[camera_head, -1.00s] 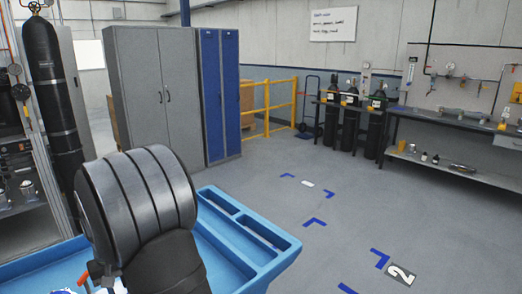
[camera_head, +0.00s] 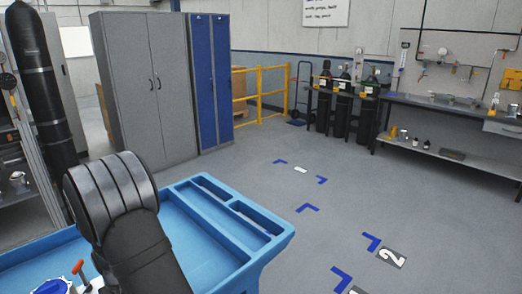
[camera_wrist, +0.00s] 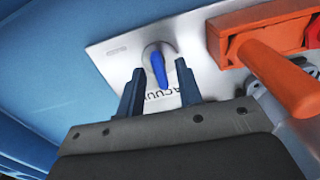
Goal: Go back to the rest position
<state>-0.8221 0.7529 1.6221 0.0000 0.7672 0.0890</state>
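My gripper (camera_wrist: 162,92) shows in the wrist view with its two blue-grey fingers spread apart. A blue-handled knob (camera_wrist: 160,75) on a metal plate (camera_wrist: 125,47) lies beyond and between the fingertips; I cannot tell whether they touch it. Part of the lettering on the plate is hidden by a finger. An orange handle (camera_wrist: 275,75) is at the right of the wrist view. In the head view my arm reaches down at the lower left, and my gripper is not seen there. A red-orange handle (camera_head: 78,268) shows at the lower left.
A blue tray-topped cart (camera_head: 200,240) is under my arm, with two narrow compartments on its right side. Grey lockers (camera_head: 150,90) and a tall black cylinder (camera_head: 45,90) stand behind. Several cylinders stand by a workbench (camera_head: 440,108). The floor (camera_head: 250,165) between has free room.

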